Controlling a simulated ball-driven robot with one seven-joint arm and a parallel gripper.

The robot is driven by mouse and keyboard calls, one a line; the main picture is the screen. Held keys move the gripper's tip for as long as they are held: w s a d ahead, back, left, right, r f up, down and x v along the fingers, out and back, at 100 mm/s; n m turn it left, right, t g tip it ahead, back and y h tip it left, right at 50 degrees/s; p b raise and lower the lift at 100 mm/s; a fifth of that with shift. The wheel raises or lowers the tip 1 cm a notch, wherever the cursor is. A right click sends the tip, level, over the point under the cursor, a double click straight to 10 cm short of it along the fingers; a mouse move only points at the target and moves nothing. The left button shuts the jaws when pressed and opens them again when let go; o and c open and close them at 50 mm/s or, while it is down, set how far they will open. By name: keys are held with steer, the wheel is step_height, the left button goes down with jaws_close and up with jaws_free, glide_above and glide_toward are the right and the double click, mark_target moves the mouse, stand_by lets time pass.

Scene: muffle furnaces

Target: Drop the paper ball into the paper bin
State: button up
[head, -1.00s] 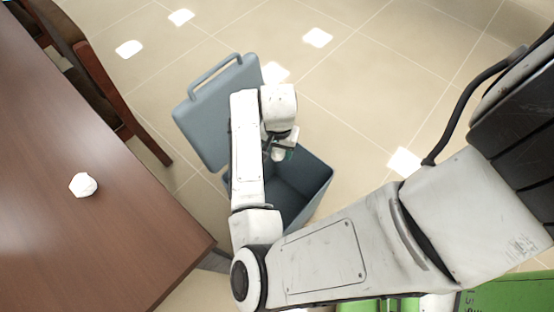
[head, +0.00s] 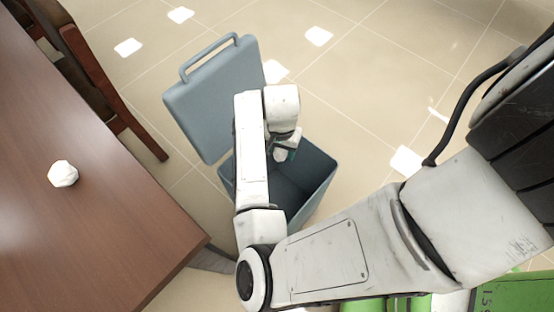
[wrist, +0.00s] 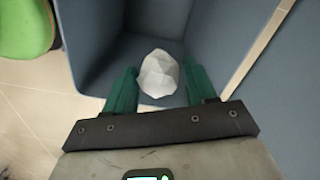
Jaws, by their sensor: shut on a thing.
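My gripper (head: 286,153) is over the opening of the grey-blue paper bin (head: 322,176), whose lid (head: 218,95) stands open. In the wrist view, the green fingers of my gripper (wrist: 160,82) are closed on a white crumpled paper ball (wrist: 160,72). The bin's inside walls (wrist: 218,40) lie beyond the ball. In the head view, my arm hides part of the bin, and the held ball shows only as a small white patch. A second white paper ball (head: 63,173) lies on the brown table.
The brown wooden table (head: 95,235) fills the left side, with a wooden chair (head: 105,85) behind it. Green objects (head: 515,290) stand at the bottom right. The tiled floor (head: 400,60) beyond the bin is clear.

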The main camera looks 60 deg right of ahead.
steer(key=o, duration=1.1)
steer(key=shift+r, duration=0.1)
step_height(320, 180, up, 11)
steer(key=p, duration=0.2)
steer(key=shift+f, duration=0.2)
